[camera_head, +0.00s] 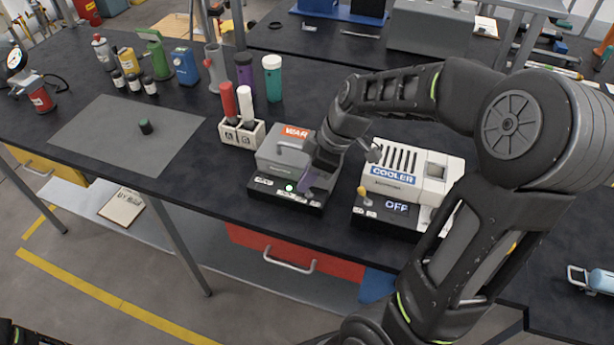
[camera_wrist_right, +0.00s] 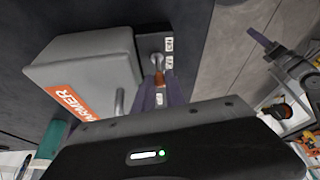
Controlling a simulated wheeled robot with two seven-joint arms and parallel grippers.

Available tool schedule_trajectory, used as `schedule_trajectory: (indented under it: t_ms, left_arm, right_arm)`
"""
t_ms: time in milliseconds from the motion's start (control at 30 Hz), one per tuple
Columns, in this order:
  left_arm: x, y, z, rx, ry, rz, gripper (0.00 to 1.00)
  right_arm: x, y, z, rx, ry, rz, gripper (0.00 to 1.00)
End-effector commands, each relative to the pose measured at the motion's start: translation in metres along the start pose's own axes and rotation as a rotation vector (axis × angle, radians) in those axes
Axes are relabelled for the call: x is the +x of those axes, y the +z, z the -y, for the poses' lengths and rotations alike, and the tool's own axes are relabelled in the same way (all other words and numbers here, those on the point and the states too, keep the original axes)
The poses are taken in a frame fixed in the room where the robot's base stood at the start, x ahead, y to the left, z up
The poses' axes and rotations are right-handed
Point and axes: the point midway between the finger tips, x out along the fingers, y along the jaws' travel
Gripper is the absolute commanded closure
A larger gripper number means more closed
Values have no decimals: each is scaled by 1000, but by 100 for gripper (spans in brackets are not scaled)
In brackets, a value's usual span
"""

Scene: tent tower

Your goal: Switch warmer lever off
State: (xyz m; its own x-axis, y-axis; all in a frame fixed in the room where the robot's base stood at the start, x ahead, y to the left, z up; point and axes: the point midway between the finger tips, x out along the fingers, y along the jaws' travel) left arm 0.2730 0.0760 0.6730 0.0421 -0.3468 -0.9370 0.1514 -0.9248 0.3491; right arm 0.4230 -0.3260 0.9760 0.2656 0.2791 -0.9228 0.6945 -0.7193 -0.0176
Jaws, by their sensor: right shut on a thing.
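The warmer (camera_head: 272,152) is a grey box on a black base, with an orange label and a lit green light on its front. It also shows in the wrist view (camera_wrist_right: 92,62). Its lever (camera_wrist_right: 158,62), with an orange-brown tip, stands by small white labels on the base; the label it points to is unclear. My right gripper (camera_wrist_right: 166,92) has purple fingers closed around the lever's tip. In the head view the right gripper (camera_head: 312,182) is at the warmer's right front, and the arm hides the lever.
The white cooler (camera_head: 405,165) stands close on the right, with a yellow-knobbed lever (camera_head: 363,192) and an "OFF" display. A white holder (camera_head: 240,133) with a red and a white handle stands to the left. A grey mat (camera_head: 125,140) lies further left.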

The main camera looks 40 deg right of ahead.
Motion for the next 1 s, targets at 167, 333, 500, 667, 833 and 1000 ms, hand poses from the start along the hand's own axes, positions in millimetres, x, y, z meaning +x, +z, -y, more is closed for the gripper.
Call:
schedule_trajectory:
  t_ms: [167, 333, 500, 667, 833, 1000]
  left_arm:
    - [-5, 0, -2, -1, -1, 1, 49]
    - [-20, 2, -6, -4, -5, 5, 49]
    - [-22, 3, -6, -6, -8, 7, 49]
    - [-21, 3, -6, -6, -8, 7, 49]
    - [-21, 3, -6, -6, -8, 7, 49]
    - [-21, 3, -6, -5, -8, 7, 49]
  right_arm:
    - [-2, -3, 0, -1, -4, 19, 100]
    - [0, -9, -1, 6, -21, 130, 100]
    - [5, -9, -2, 14, -26, 188, 100]
    - [6, -9, -2, 14, -25, 186, 100]
    - [6, -9, -2, 14, -25, 186, 76]
    - [6, -9, -2, 15, -26, 186, 76]
